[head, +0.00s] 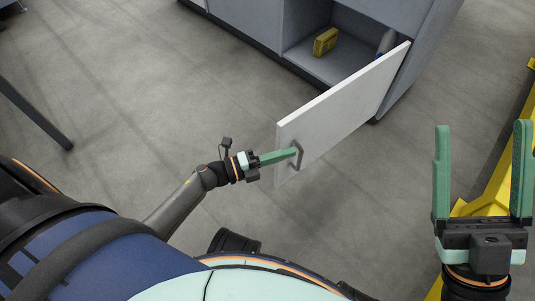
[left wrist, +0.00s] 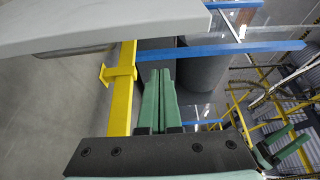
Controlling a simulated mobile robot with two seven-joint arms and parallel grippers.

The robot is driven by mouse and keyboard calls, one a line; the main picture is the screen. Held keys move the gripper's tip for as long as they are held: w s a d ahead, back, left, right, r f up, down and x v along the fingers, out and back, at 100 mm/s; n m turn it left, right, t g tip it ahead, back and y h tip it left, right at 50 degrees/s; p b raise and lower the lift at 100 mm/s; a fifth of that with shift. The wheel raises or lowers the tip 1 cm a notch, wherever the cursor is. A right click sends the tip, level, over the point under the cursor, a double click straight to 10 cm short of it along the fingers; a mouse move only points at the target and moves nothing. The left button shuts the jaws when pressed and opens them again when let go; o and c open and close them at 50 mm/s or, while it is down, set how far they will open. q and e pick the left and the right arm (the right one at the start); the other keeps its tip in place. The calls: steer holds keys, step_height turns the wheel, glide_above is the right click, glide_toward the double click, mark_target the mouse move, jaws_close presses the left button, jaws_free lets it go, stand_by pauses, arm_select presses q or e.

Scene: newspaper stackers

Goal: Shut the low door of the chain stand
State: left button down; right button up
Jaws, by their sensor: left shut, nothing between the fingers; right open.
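The chain stand (head: 245,20) is a grey cabinet at the top of the head view. Its low door (head: 345,100), a pale panel, stands wide open, swung out from the right side of the compartment. A dark handle (head: 299,158) sits near its free end. My left gripper (head: 296,152) is shut and empty, its fingertips beside the handle; whether they touch is unclear. In the left wrist view the shut fingers (left wrist: 160,72) point forward, with the door (left wrist: 100,25) above them on the left. My right gripper (head: 483,130) is open and empty at the right, away from the door.
Inside the open compartment lie a yellow box (head: 325,41) and a grey rounded object (head: 387,42). A yellow frame (head: 500,180) runs behind my right gripper. A dark leg (head: 35,115) stands at left. The floor (head: 170,100) left of the door is clear.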

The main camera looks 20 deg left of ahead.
arm_select(q)
steer(key=a, duration=0.1)
steer(key=w+a, duration=0.1)
steer(key=a, duration=0.1)
steer(key=shift+w+a+b, duration=0.2)
steer(key=shift+a+b, duration=0.05)
steer(key=shift+b, duration=0.15)
steer(key=shift+a, duration=0.15)
